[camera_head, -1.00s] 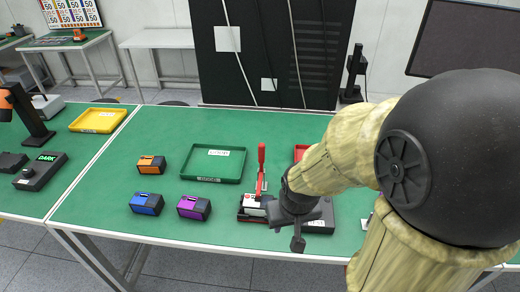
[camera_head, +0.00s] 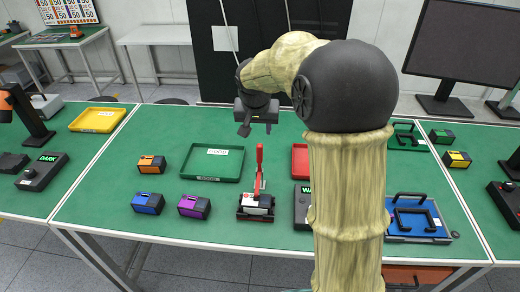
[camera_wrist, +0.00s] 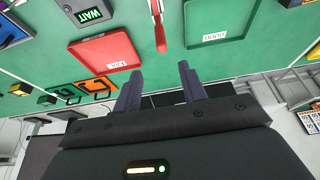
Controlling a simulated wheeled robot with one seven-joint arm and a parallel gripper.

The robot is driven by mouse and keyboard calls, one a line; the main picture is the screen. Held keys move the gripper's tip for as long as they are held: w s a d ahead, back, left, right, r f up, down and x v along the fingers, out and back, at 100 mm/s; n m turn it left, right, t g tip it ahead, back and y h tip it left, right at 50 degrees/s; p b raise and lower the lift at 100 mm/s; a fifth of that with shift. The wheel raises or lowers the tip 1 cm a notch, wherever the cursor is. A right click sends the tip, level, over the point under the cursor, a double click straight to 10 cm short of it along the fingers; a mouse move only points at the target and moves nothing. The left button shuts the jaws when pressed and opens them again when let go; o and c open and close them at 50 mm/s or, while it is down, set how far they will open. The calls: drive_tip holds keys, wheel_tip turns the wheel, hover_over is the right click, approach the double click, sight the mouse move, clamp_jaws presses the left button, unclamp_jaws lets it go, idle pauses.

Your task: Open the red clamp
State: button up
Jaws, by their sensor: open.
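The red clamp (camera_head: 259,170) stands near the front of the green table, with its red lever upright. Its base (camera_head: 256,207) holds a pale block with a dark front. In the wrist view the red lever (camera_wrist: 160,32) shows at the top middle, beyond the fingertips. My gripper (camera_head: 256,126) is open and empty, raised above the table behind the clamp and apart from it. Its two fingers (camera_wrist: 158,78) are spread in the wrist view with nothing between them.
A green tray (camera_head: 212,178) lies left of the clamp, and a red tray (camera_head: 300,160) lies behind it to the right. A dark display box (camera_head: 301,207) stands close on the right. Orange (camera_head: 151,164), blue (camera_head: 147,203) and purple (camera_head: 194,206) blocks sit to the left.

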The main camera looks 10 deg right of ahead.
sight(260, 152)
drive_tip(key=shift+w+r, duration=0.15)
drive_tip(key=shift+w, duration=0.05)
drive_tip(key=p+x, duration=0.3)
drive_tip(key=x, duration=1.4)
drive_tip(key=shift+w+a+f, duration=0.1)
drive_tip(key=shift+f, duration=0.15)
drive_tip(key=c, duration=0.8)
